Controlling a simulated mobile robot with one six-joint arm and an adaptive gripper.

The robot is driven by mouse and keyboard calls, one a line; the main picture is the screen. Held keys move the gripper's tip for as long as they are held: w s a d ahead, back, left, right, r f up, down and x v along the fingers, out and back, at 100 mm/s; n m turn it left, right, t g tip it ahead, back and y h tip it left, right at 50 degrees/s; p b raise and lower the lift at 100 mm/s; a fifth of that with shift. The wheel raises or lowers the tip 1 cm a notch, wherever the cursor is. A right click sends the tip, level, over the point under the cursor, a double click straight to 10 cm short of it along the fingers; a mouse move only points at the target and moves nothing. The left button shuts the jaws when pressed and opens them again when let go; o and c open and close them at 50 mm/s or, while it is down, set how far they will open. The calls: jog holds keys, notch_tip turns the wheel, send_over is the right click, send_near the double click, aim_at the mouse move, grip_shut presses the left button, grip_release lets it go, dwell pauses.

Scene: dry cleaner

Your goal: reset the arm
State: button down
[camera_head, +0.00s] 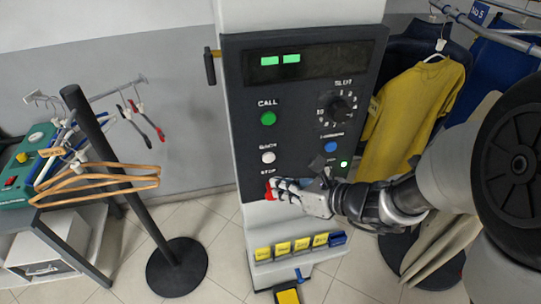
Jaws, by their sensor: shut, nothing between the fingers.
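My gripper (276,188) is shut and empty at the lower part of the dark control panel (300,115), with its fingertips in front of the red stop button (270,190). I cannot tell whether they touch it. My arm comes in from the right edge, and the gripper covers part of the panel's lower edge. A green call button (268,119), a white button (268,157), a blue button (331,147) and a dial (338,108) show on the panel.
A shelf with yellow tags (283,249) juts out below the gripper. A yellow shirt (410,115) hangs behind my arm on the right. A black post (125,170) with wooden hangers (95,178) stands left. Floor between post and panel column is clear.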

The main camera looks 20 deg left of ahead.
jog(key=s+d+r+n+g+h, duration=0.1)
jog(key=s+d+r+n+h, duration=0.2)
jog(key=s+n, duration=0.35)
jog(key=s+d+r+n+g, duration=0.2)
jog(key=s+d+r+n, duration=0.15)
jog(key=s+n, duration=0.35)
jog(key=s+d+n+t+h, duration=0.1)
jog(key=d+n+h, duration=0.3)
jog(key=d, duration=0.5)
jog(key=s+d+r+n+t+h+b, duration=0.1)
jog(key=s+d+n+t+h, duration=0.1)
jog(key=s+d+n+h, duration=0.2)
jog(key=d+n, duration=0.3)
jog(key=d, duration=0.3)
jog(key=shift+r+h, duration=0.15)
jog(key=shift+h, duration=0.15)
jog(key=shift+s+a, duration=0.1)
jog(key=shift+a, duration=0.05)
dwell(0.8)
